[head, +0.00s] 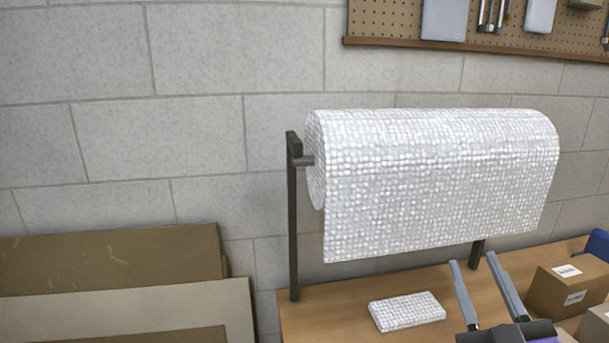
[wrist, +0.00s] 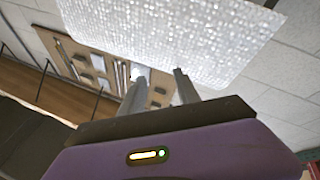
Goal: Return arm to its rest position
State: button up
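My gripper (head: 478,287) shows at the lower right of the head view, its two grey fingers apart with nothing between them. It also shows in the wrist view (wrist: 158,82), fingers spread and empty. In the head view it is in front of the wooden table, to the right of a small white bubble-textured block (head: 407,311). The large roll of bubble wrap (head: 440,180) hangs above and behind it on a dark stand (head: 293,220). In the wrist view the hanging sheet (wrist: 175,35) crosses the top, beyond the fingertips.
Cardboard boxes (head: 571,284) stand at the table's right, close to my gripper. The wooden table (head: 335,320) has clear room left of the white block. Flat cardboard sheets (head: 120,258) lean at the left. A pegboard with tools (head: 390,22) hangs on the block wall.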

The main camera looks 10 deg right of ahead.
jog(key=s+a+f+n+g+y, duration=0.1)
jog(key=s+a+f+n+y, duration=0.1)
jog(key=s+a+f+y, duration=0.6)
jog(key=s+a+f+m+g+h, duration=0.1)
jog(key=s+a+f+g, duration=0.2)
jog(key=s+f, duration=0.4)
jog(key=s+a+f+m+g, duration=0.2)
jog(key=s+f, duration=0.6)
jog(key=s, duration=0.5)
jog(key=shift+s+a+g+h, duration=0.4)
jog(key=shift+a+g, duration=0.1)
jog(key=shift+a, duration=0.1)
jog(key=shift+w, duration=0.1)
